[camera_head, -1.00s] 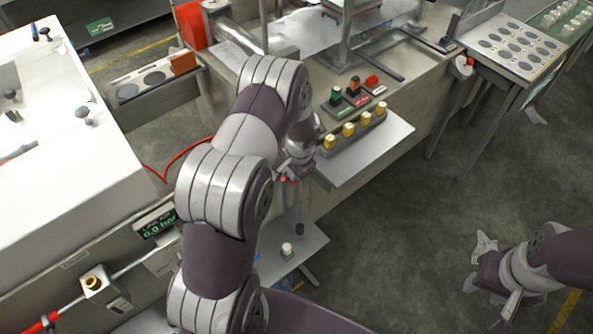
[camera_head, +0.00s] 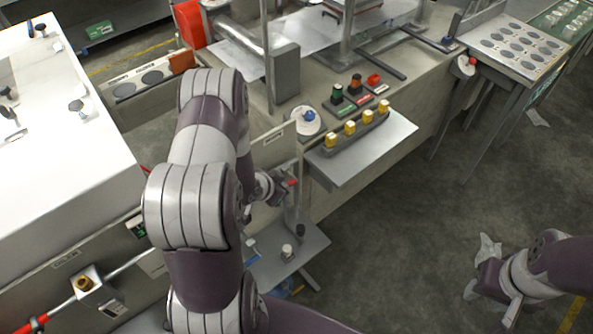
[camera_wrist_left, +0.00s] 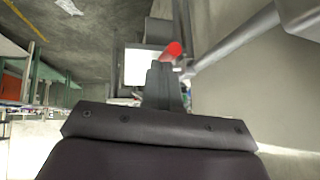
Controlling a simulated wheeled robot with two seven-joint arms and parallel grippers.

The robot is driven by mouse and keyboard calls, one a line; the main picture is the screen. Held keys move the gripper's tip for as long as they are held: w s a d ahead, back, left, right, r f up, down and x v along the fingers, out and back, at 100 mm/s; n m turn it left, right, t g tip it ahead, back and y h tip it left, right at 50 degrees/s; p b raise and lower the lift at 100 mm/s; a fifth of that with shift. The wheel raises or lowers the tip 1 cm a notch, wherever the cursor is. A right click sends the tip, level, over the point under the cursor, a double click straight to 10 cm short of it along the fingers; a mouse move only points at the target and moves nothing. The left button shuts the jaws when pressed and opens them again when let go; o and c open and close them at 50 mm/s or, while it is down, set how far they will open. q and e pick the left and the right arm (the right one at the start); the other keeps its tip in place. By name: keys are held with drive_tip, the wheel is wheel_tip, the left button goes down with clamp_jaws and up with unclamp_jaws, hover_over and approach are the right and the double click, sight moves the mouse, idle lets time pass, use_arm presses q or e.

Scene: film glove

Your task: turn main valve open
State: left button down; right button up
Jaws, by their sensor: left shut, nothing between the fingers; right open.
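A small red-ended part (camera_head: 292,182), perhaps the main valve's handle, shows at the bench front beside my left gripper (camera_head: 272,188). In the left wrist view its red end (camera_wrist_left: 174,50) lies just beyond my shut fingertips (camera_wrist_left: 163,72); I cannot tell if they touch. Nothing shows between these fingers. The rest of the valve is hidden or too small to tell. My right gripper (camera_head: 490,302) is open at the lower right, over the floor and away from the bench.
A pipe with a brass-knobbed box (camera_head: 87,283) runs along the front left. A display (camera_head: 138,227) is partly hidden by my left arm. A shelf with yellow blocks (camera_head: 350,128) juts out beside my left gripper; a lower shelf (camera_head: 310,240) is below.

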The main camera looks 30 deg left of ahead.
drive_tip(key=shift+f+b, duration=0.3)
drive_tip(key=shift+f, duration=0.1)
idle(0.5)
